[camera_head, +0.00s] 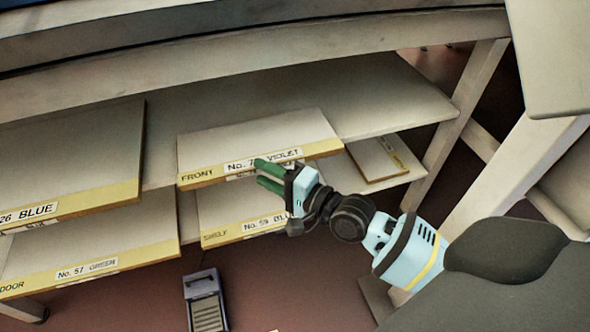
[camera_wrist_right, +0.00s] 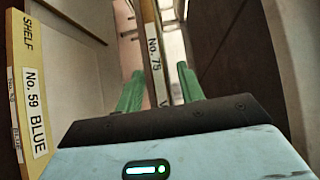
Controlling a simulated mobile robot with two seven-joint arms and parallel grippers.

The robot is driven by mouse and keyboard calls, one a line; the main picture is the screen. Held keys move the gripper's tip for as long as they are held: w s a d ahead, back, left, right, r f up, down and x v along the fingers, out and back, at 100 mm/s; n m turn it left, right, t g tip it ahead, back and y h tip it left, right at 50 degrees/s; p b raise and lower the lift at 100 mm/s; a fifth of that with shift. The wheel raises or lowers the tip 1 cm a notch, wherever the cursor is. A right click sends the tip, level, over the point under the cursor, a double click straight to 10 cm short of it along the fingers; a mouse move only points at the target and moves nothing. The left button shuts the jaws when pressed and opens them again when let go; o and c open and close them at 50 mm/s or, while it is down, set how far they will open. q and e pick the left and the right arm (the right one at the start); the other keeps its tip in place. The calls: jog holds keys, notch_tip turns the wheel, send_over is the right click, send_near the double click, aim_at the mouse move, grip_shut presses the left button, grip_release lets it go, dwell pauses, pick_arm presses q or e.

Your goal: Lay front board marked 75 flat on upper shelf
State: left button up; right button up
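The front board (camera_head: 255,132) is a pale panel with a yellow front edge reading FRONT and VIOLET. Its number reads No. 75 in the right wrist view (camera_wrist_right: 154,55). It lies flat on the upper shelf (camera_head: 400,95), its yellow edge near the shelf's front edge; a finger partly covers the label in the head view. My right gripper (camera_head: 263,172) is at this edge, with green fingers apart, one above and one below the board. In the right wrist view the fingers (camera_wrist_right: 160,88) stand on either side of the edge with gaps visible. My left gripper is out of view.
A board marked 26 BLUE (camera_head: 70,150) lies left on the upper shelf. Below are a door board marked 57 GREEN (camera_head: 95,252), a shelf board marked 59 BLUE (camera_head: 225,212) and a smaller board (camera_head: 372,160). A post (camera_head: 465,105) stands right. A grey device (camera_head: 205,290) is on the floor.

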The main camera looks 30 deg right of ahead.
jog(key=p+v, duration=0.1)
jog(key=v, duration=0.6)
jog(key=shift+s, duration=0.35)
jog(key=shift+d, duration=0.15)
jog(key=s+a+f+n+g+h, duration=0.15)
jog(key=s+f+n+g, duration=0.3)
jog(key=s+f, duration=0.75)
jog(key=s+a+f+n+g+h, duration=0.1)
jog(key=s+f+n+g+h, duration=0.15)
jog(key=s+f+n, duration=0.9)
jog(key=s+r+g+h, duration=0.1)
jog(key=s+g, duration=0.3)
jog(key=s, duration=1.5)
jog(key=shift+s+d+r+m+g+h, duration=0.25)
jog(key=shift+s+r+m+g+h, duration=0.05)
jog(key=shift+s+r+m+h, duration=0.1)
